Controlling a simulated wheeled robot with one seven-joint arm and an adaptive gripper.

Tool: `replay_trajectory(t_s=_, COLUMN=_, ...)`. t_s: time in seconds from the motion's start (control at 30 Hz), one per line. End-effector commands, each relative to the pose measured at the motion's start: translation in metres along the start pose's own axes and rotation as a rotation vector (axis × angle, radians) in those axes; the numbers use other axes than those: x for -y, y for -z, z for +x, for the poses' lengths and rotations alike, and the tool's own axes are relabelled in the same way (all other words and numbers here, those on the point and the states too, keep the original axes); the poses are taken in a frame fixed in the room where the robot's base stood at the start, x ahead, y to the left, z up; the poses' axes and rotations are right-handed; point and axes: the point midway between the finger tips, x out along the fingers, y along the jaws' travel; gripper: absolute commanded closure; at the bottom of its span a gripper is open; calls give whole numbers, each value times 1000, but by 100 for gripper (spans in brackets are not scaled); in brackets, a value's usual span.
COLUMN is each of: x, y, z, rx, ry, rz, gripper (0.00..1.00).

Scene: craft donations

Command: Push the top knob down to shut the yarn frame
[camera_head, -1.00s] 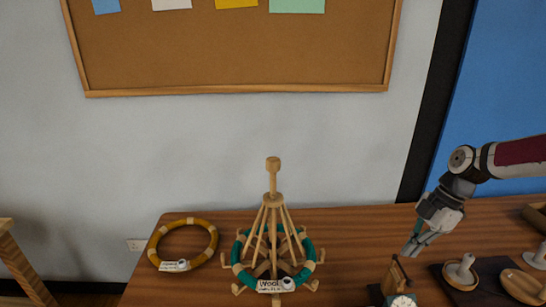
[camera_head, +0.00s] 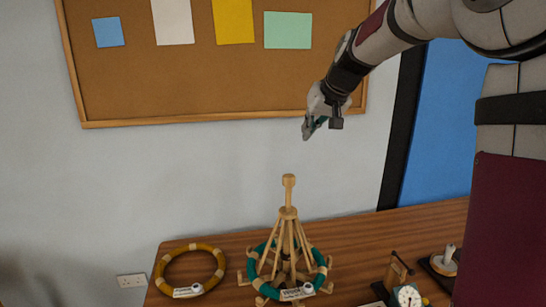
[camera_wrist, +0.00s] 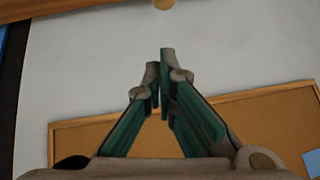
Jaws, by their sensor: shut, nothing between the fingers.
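The wooden yarn frame (camera_head: 289,230) stands upright on the table, its slanted ribs spreading down from a collar. Its top knob (camera_head: 288,180) sits high on the central post, well above the collar. A teal yarn ring (camera_head: 319,257) with a white label lies around the lower part of the frame. My gripper (camera_head: 307,134) is above and slightly right of the knob, apart from it, with fingers shut and empty. In the wrist view the shut fingertips (camera_wrist: 160,70) point toward a round tan piece at the top edge, which looks like the knob (camera_wrist: 164,4).
A mustard yarn ring (camera_head: 160,268) with a label lies on the table (camera_head: 350,238) to the left. A small dial clock (camera_head: 407,297) and a wooden piece (camera_head: 397,270) stand to the right. The wall and cork board (camera_head: 160,85) are behind.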

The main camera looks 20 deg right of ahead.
Motion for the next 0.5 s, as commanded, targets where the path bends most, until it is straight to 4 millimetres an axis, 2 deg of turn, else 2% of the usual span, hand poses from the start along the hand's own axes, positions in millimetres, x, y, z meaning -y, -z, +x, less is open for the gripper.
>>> replay_trajectory(t_s=0.17, x=0, y=-2, z=24, rx=5, ry=3, rz=0, gripper=100)
replay_trajectory(t_s=0.5, x=1, y=-2, z=91, rx=6, ry=4, rz=-3, gripper=100)
